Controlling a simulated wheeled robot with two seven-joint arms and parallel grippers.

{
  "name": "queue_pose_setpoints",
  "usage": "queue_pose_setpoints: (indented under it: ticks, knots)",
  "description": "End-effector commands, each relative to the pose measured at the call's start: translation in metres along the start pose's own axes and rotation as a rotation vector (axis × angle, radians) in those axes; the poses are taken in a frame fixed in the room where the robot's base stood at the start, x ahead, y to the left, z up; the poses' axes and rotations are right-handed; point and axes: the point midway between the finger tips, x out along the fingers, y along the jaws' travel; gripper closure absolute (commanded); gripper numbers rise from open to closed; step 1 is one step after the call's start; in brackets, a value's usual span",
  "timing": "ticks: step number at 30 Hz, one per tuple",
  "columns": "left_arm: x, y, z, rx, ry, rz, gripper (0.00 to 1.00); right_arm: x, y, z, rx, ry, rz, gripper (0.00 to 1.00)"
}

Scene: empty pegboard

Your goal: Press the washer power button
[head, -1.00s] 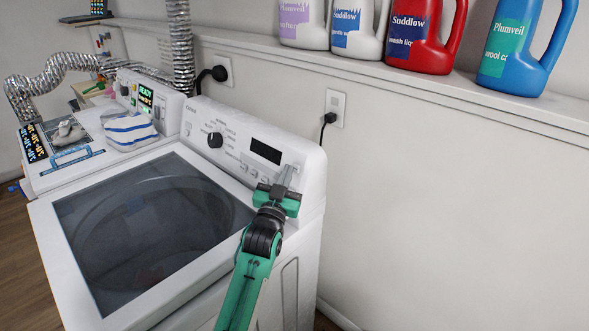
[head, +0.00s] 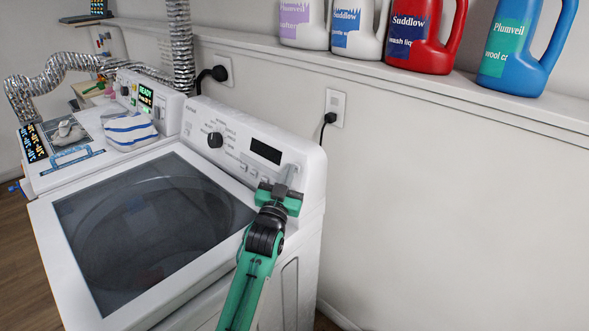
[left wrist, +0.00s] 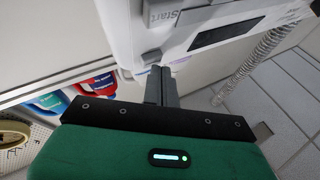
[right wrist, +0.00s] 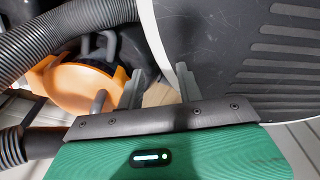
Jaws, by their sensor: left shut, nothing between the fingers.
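The white top-loading washer (head: 292,222) has a slanted control panel (head: 200,113) with a dark knob (head: 215,140), a blank dark display (head: 265,151) and a row of small buttons below it. My left gripper (head: 292,170) is shut and empty, its fingertips at the panel's right end. In the left wrist view, the closed fingers (left wrist: 159,70) point at the panel's edge near a "Start" label (left wrist: 160,16). I cannot tell whether they touch. The power button cannot be made out; the fingers cover part of that end. My right gripper (right wrist: 160,80) is open and empty, away from the washer panel.
A second white machine (head: 160,108) with a lit "READY" display and a striped cloth (head: 130,131) stands left. Detergent jugs (head: 421,37) line the shelf (head: 420,83). In the right wrist view, a ridged dark hose (right wrist: 55,38) and an orange object (right wrist: 75,85) are close.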

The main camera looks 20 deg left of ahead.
Motion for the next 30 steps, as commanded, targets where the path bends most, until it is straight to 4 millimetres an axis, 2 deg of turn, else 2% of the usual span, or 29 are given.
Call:
queue_pose_setpoints:
  ticks: [12,30]
  knots:
    - [0.002,0.002,0.002,0.000,-0.002,0.001,1.00,-0.001,0.000,0.000,0.000,0.001,0.000,0.64]
    - [-0.008,-0.006,-0.006,0.001,-0.002,0.000,1.00,-0.013,0.003,-0.004,-0.001,0.003,0.003,0.64]
